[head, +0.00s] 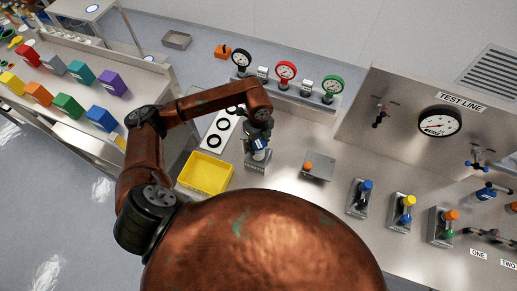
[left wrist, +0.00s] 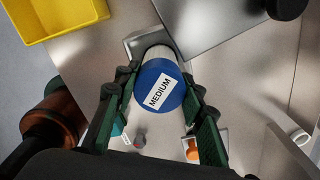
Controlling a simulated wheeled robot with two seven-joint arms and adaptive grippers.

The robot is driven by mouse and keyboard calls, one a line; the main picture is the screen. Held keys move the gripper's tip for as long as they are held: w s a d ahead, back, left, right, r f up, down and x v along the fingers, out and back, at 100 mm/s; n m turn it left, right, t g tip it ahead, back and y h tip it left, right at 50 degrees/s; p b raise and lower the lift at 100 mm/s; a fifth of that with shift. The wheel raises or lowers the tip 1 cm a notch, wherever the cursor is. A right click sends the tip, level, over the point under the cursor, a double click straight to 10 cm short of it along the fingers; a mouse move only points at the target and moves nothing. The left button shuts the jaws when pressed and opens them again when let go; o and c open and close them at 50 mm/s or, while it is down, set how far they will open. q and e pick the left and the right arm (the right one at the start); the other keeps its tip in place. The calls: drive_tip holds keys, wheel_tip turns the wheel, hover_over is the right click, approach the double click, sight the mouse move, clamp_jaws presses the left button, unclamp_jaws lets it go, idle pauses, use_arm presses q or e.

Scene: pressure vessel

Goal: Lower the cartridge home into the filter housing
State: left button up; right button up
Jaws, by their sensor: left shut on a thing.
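My left gripper (head: 258,128) is shut on a cartridge with a blue cap (head: 260,145). In the left wrist view, the fingers (left wrist: 158,82) stand on both sides of the cap, which carries a white label reading MEDIUM (left wrist: 159,93). The cartridge's pale body shows beyond the cap. In the head view, the grey metal filter housing (head: 257,166) stands on the bench right under the cartridge. The cartridge's lower end is hidden, so I cannot tell how deep it sits in the housing. My right gripper is not in view.
A yellow tray (head: 205,173) lies left of the housing, and a white board with black rings (head: 217,134) behind it. Gauges (head: 286,72) stand at the back. A metal plate with an orange piece (head: 308,166) is to the right. Blue-, yellow- and orange-topped units (head: 404,208) stand further right.

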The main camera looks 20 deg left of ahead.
use_arm(q)
wheel_tip(320, 180, down, 4)
drive_tip(key=shift+f+p, duration=0.1)
drive_tip(key=shift+p, duration=0.4)
drive_tip(key=shift+f, duration=0.25)
drive_tip(key=shift+f, duration=0.1)
drive_tip(key=o, duration=0.8)
drive_tip(key=shift+f, duration=0.1)
drive_tip(key=o, duration=0.5)
